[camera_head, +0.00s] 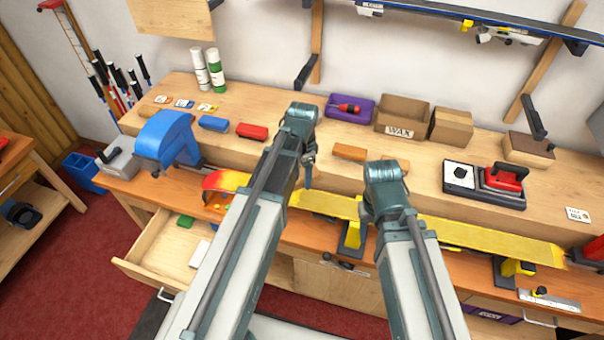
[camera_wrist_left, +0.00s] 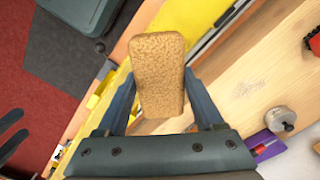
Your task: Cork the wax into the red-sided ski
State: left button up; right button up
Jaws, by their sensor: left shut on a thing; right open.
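A ski lies base up along the bench, its yellow base (camera_head: 475,237) held by vises; its tip (camera_head: 226,181) shows red and yellow. My left arm crosses in front of part of it. My left gripper (camera_head: 308,180) hangs low beside the ski, small and partly covered in the head view. In the left wrist view it is shut on a tan, grainy cork block (camera_wrist_left: 160,75), with the yellow ski (camera_wrist_left: 196,20) behind it. I cannot tell whether cork and ski touch. My right arm reaches over the ski's middle; its gripper is hidden. Wax on the base cannot be made out.
A blue clamp (camera_head: 168,138), blue block (camera_head: 213,123), red block (camera_head: 252,131) and orange block (camera_head: 349,152) stand on the raised shelf. A waxing iron (camera_head: 503,182) sits further right. An open drawer (camera_head: 150,262) juts out at front left. Another ski (camera_head: 440,12) hangs on the wall.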

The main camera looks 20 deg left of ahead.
pick_arm(q)
jog(key=shift+a, duration=0.4)
pick_arm(e)
jog(key=shift+a, duration=0.35)
pick_arm(q)
jog(key=shift+d+f, duration=0.1)
jog(key=shift+d, duration=0.05)
pick_arm(e)
jog(key=shift+d+f, duration=0.1)
jog(key=shift+f, duration=0.05)
pick_arm(q)
jog(key=shift+f+b, duration=0.8)
jog(key=shift+b, duration=0.05)
jog(key=b, duration=0.4)
send_over(300, 195)
notch_tip(300, 195, down, 4)
jog(key=shift+s+d+f, duration=0.1)
pick_arm(e)
notch_tip(300, 195, down, 6)
jog(key=shift+r, duration=0.1)
pick_arm(q)
jog(key=shift+f+b, duration=1.05)
jog(key=shift+b, duration=0.15)
pick_arm(e)
jog(key=shift+f, duration=1.05)
pick_arm(q)
jog(key=shift+r, duration=0.1)
pick_arm(e)
jog(key=shift+r, duration=0.1)
